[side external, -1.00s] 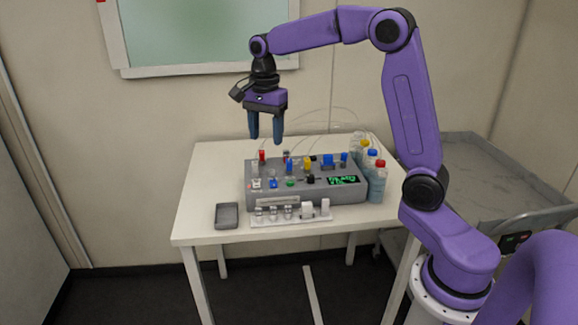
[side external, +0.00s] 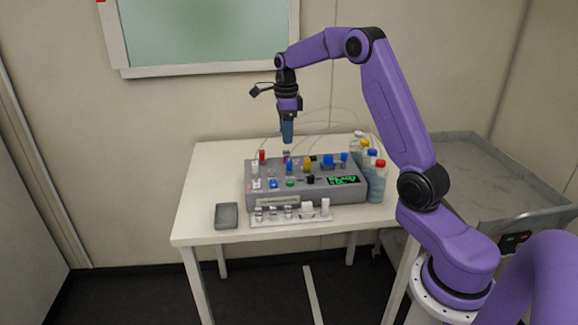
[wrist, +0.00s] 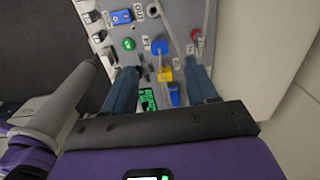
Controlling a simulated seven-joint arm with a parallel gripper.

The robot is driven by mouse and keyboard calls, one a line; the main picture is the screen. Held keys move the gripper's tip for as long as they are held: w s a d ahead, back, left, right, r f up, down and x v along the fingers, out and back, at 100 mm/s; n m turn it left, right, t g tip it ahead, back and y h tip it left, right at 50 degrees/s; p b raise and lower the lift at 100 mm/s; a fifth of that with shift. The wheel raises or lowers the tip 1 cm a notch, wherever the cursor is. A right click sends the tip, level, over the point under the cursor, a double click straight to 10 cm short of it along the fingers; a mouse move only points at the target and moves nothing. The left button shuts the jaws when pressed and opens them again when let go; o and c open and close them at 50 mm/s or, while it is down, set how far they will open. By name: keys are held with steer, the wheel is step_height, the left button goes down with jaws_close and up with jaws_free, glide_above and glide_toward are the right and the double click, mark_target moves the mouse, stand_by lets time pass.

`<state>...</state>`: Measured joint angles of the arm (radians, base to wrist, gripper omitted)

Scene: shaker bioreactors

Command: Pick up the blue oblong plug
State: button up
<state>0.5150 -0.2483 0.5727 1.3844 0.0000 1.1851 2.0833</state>
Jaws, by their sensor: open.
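My gripper (side external: 287,140) is open and empty, pointing down above the grey bioreactor box (side external: 255,197). In the wrist view its two blue fingers (wrist: 164,74) stand apart over the box top. Several blue parts show on the box. A wide blue plug (side external: 328,161) sits right of a yellow plug (side external: 307,164); it appears between the fingers in the wrist view (wrist: 174,95). Another blue plug (side external: 289,167) sits left of the yellow one and is beyond it in the wrist view (wrist: 160,46). I cannot tell for sure which is the oblong one.
A green display (side external: 344,180), a blue switch (side external: 274,184) and a green button (side external: 290,183) are on the box. Bottles (side external: 376,182) stand at its right end. A white rack (side external: 291,218) lies in front and a grey tray (side external: 227,216) at front left. Thin tubes rise behind.

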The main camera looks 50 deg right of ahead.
glide_above(288, 161)
steer(key=f, duration=0.5)
steer(key=shift+w+f, duration=0.25)
steer(key=shift+w, duration=0.05)
steer(key=shift+s+f, duration=0.15)
steer(key=shift+f, duration=1.15)
steer(key=shift+s+f, duration=0.1)
steer(key=shift+f, duration=1.2)
steer(key=shift+c, duration=0.3)
steer(key=c, duration=1)
